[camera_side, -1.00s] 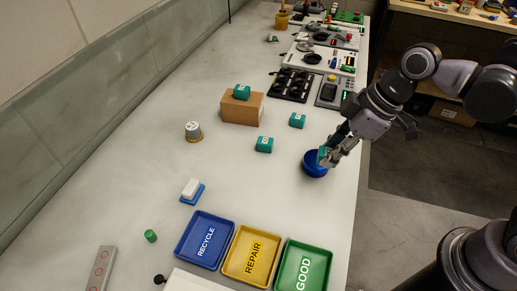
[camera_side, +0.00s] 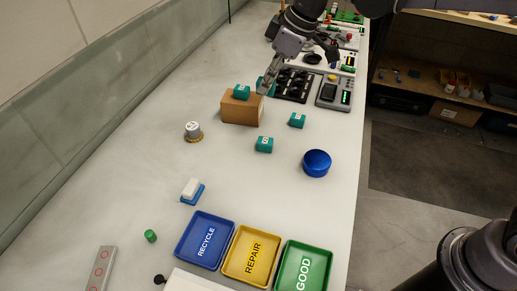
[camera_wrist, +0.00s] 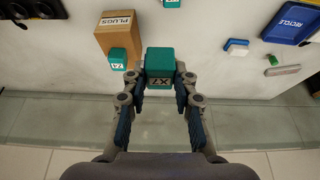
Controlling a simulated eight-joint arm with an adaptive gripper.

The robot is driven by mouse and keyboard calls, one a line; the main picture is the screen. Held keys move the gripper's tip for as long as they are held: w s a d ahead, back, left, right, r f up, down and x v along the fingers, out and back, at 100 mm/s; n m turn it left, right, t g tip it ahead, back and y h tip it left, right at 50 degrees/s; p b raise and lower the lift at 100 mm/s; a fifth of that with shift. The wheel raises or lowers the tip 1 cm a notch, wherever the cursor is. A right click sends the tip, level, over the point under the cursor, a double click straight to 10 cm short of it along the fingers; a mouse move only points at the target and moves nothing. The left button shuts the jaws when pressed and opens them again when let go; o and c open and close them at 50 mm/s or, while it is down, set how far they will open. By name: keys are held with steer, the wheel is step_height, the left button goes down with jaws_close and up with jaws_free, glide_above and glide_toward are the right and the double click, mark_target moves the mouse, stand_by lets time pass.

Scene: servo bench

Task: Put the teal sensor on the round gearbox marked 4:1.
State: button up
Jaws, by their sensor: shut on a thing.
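My gripper (camera_side: 264,88) is shut on a teal block (camera_wrist: 160,62) with a dark mark on its near face, perhaps X7. In the side view, this block (camera_side: 266,84) is raised just behind the cardboard box, partly hidden by my fingers. A similar teal block (camera_side: 241,92) sits on the box; it also shows in the wrist view (camera_wrist: 118,57). Two more teal blocks (camera_side: 297,120) (camera_side: 264,144) lie on the bench. A round silver part with a gold base (camera_side: 193,131), likely the gearbox, stands left of the box. Its marking is too small to read.
The cardboard box (camera_side: 242,110) reads PLUGS (camera_wrist: 113,32) in the wrist view. A blue round thing (camera_side: 317,163) stands near the right edge. Blue, yellow and green trays (camera_side: 205,240) (camera_side: 252,254) (camera_side: 303,268) lie in front. Bench around the silver part is clear.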

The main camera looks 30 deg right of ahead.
steer(key=w+a+f, duration=0.1)
steer(key=w+a, duration=0.3)
steer(key=w, duration=0.6)
glide_above(189, 125)
steer(key=s+d, duration=0.1)
steer(key=shift+m, duration=0.3)
step_height(189, 125, down, 7)
steer(key=shift+s+f, duration=0.1)
steer(key=shift+f, duration=2.1)
steer(key=o, duration=1)
steer(key=shift+f, duration=0.15)
steer(key=shift+o, duration=0.2)
